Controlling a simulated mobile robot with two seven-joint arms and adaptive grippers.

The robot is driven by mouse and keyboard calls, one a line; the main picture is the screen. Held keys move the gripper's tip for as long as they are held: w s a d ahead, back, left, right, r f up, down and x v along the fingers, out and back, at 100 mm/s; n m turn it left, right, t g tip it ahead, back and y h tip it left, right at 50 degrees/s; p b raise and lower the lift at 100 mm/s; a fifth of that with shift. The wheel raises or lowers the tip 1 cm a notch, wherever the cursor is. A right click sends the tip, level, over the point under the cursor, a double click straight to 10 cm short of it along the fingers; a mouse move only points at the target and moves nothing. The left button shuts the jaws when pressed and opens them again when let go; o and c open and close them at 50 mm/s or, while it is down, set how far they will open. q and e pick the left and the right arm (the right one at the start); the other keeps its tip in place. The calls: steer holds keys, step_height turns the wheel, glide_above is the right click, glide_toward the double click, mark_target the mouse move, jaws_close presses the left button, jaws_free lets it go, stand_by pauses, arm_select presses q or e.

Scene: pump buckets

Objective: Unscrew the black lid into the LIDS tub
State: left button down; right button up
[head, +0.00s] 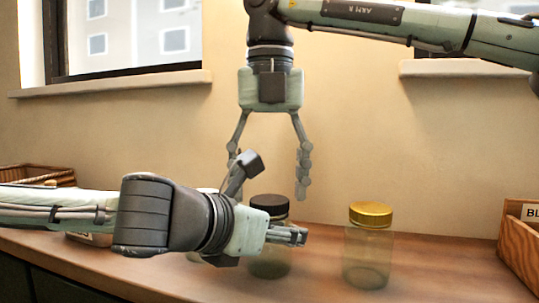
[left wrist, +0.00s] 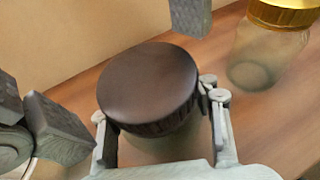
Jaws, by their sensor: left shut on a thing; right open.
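A clear jar (head: 269,266) with a black lid (head: 269,205) stands on the wooden counter; the lid is on it, seen from above in the left wrist view (left wrist: 148,85). My left gripper (head: 288,237) comes in from the left, shut around the jar's body just below the lid; its fingers flank the jar in the left wrist view (left wrist: 163,125). My right gripper (head: 272,178) points down, open and empty above the black lid; its dark fingertips show on two sides of the lid in the left wrist view. I cannot make out a LIDS label.
A jar with a gold lid (head: 371,213) stands to the right, apart from the grippers. A wooden crate (head: 519,255) with a partly cut-off label starting "BL" is at the right edge. A brown basket (head: 38,175) is at the far left. My left arm hides part of the left counter.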

steer(key=shift+f, duration=0.6)
steer(key=c, duration=1.2)
steer(key=n, duration=0.6)
steer(key=shift+n, duration=0.4)
